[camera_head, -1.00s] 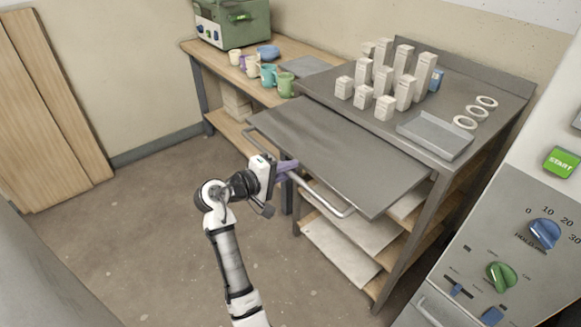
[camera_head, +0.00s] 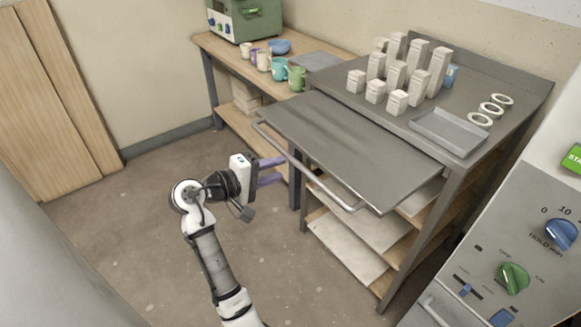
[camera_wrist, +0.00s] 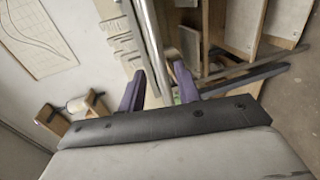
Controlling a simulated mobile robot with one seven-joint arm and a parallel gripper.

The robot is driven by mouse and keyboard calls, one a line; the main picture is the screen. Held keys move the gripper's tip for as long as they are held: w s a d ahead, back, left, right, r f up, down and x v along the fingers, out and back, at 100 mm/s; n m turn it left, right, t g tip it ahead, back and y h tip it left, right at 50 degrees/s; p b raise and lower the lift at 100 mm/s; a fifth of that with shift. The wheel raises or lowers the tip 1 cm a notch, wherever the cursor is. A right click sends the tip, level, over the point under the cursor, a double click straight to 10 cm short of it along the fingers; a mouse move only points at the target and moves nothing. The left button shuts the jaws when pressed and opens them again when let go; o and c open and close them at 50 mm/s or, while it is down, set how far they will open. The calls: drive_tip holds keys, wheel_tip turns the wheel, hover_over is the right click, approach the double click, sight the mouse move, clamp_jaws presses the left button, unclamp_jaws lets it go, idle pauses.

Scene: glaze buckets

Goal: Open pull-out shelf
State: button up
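The pull-out shelf (camera_head: 335,145) is a dark grey slab that stands out from under the grey worktop. Its handle (camera_head: 310,172) is a metal bar along the front edge. My gripper (camera_head: 278,170) is open and empty, with its purple fingers apart, just in front of and to the left of the handle in the head view. In the wrist view, the handle bar (camera_wrist: 150,45) runs down toward the space between the fingers of my gripper (camera_wrist: 160,85). The fingers do not close on it.
The worktop (camera_head: 385,92) above carries several white blocks (camera_head: 397,72), a shallow tray (camera_head: 448,130) and white rings (camera_head: 490,108). Lower shelves (camera_head: 350,243) sit beneath. A side table holds several mugs (camera_head: 279,68). A control panel (camera_head: 500,240) stands at right. Floor at left is clear.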

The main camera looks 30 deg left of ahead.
drive_tip(key=v, duration=0.6)
drive_tip(key=shift+s+b, duration=0.3)
drive_tip(key=shift+b, duration=0.1)
